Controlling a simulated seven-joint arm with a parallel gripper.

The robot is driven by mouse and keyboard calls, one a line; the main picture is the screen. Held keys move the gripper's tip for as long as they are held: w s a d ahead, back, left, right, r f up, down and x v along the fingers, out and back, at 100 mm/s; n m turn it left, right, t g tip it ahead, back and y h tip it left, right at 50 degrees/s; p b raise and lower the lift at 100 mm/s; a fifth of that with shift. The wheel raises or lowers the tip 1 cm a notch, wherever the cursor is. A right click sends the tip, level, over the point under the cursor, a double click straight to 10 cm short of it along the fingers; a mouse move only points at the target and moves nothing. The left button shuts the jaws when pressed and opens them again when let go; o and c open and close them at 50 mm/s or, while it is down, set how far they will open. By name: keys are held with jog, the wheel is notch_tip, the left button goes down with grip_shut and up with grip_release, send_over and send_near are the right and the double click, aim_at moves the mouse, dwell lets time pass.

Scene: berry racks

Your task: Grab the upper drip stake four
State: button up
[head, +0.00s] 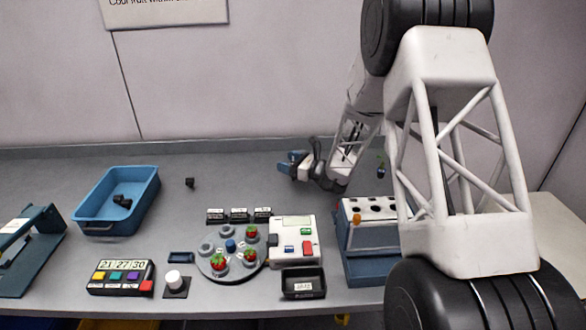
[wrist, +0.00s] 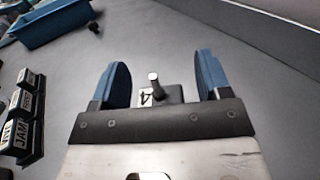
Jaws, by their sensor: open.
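My gripper (head: 291,164) is low over the back of the grey table in the head view, its blue fingers pointing left. In the wrist view my gripper (wrist: 163,78) is open, with one blue finger on each side. Between the fingers shows a short grey stake (wrist: 155,84) with a light round top, beside a small plate with a dark mark like a 4 (wrist: 146,97). The stake does not visibly touch either finger. I cannot tell its exact depth between them. In the head view I cannot make the stake out behind my gripper.
A blue bin (head: 79,218) with dark pieces stands at left, with a small black piece (head: 190,182) near it. Black label blocks (head: 239,215), a round plate with berries (head: 206,263), a white device (head: 281,250) and a blue rack (head: 360,267) stand in front. The table's back is mostly clear.

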jog(key=c, duration=1)
notch_tip(320, 180, up, 10)
dwell(0.6)
dwell(0.5)
